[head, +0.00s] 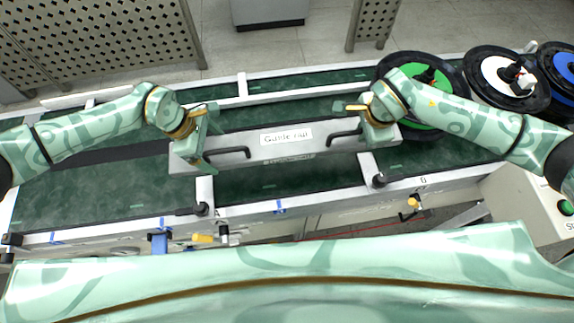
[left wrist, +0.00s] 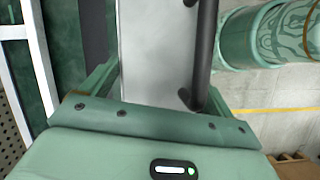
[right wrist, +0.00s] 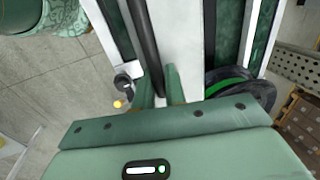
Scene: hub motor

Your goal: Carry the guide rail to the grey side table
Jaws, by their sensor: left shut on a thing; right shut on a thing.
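The guide rail (head: 235,142) is a long grey bar with a white handwritten label and two black handles. It lies across the green conveyor, nearly level in the head view; I cannot tell whether it touches the belt. My left gripper (head: 204,155) is shut on its left end, and my right gripper (head: 377,137) is shut on its right end. The rail also shows between the fingers in the left wrist view (left wrist: 155,50) and near them in the right wrist view (right wrist: 180,35). A grey box-like piece (head: 269,14) at the top edge may be the side table; it is cut off.
Wheels with green (head: 430,112), white (head: 497,75) and blue (head: 566,68) hubs stand at the right, the green one close to my right gripper. The conveyor frame (head: 330,190) has posts and clamps along its near edge. Perforated panels (head: 105,35) stand behind. Tiled floor lies between them.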

